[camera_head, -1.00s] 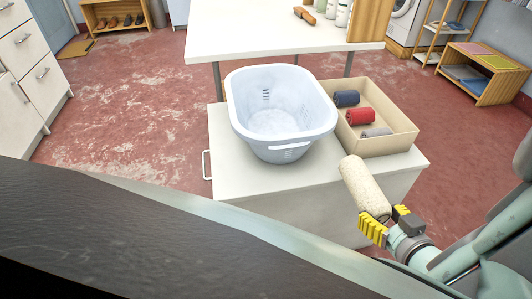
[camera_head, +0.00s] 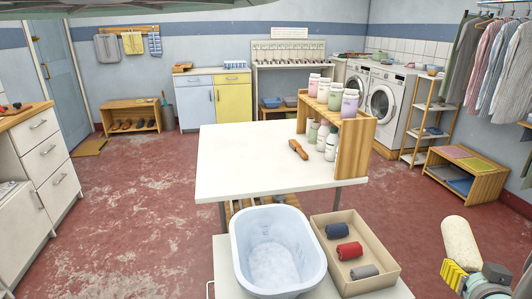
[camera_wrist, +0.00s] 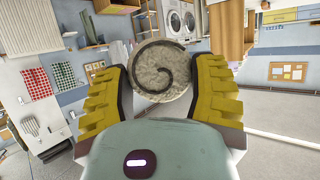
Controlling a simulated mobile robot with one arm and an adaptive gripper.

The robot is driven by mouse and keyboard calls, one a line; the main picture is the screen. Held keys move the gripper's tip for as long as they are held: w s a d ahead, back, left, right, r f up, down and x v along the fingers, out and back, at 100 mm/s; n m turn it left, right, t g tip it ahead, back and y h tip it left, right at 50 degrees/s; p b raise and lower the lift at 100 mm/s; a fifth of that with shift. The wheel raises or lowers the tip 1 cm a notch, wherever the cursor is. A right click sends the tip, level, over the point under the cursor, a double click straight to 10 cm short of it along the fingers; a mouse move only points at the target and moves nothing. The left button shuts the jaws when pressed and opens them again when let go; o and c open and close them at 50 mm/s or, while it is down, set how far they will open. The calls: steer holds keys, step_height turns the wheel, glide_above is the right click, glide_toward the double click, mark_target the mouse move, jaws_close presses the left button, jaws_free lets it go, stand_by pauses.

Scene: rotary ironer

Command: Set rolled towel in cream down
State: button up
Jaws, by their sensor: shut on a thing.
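The rolled cream towel (camera_head: 461,243) is at the lower right of the head view, held up in the air to the right of the beige box. In the wrist view its round end (camera_wrist: 162,70) shows a dark spiral between the two yellow ribbed fingers. My gripper (camera_head: 466,270) is shut on the towel's lower end in the head view. It also shows in the wrist view (camera_wrist: 160,88), with a finger on each side of the roll.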

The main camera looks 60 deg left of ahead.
steer(key=w+d+r+m+t+h+p, duration=0.1)
steer(key=d+r+m+h+p, duration=0.15)
steer(key=r+p, duration=0.4)
steer(key=w+d+r+m+h+p, duration=0.2)
steer(key=d+r+p, duration=0.2)
steer(key=r, duration=0.5)
steer(key=w+d+r+m+t+h+p, duration=0.1)
steer(key=d+r+m+h+p, duration=0.15)
steer(key=r+p, duration=0.4)
steer(key=shift+r+n+y+p, duration=1.35)
steer(key=shift+r+p, duration=15.55)
steer(key=shift+r, duration=1.95)
steer(key=s+f+m+h, duration=0.2)
steer(key=s+f+h, duration=0.1)
steer(key=s, duration=0.4)
steer(key=shift+s+d+f, duration=0.25)
steer(key=shift+f, duration=0.1)
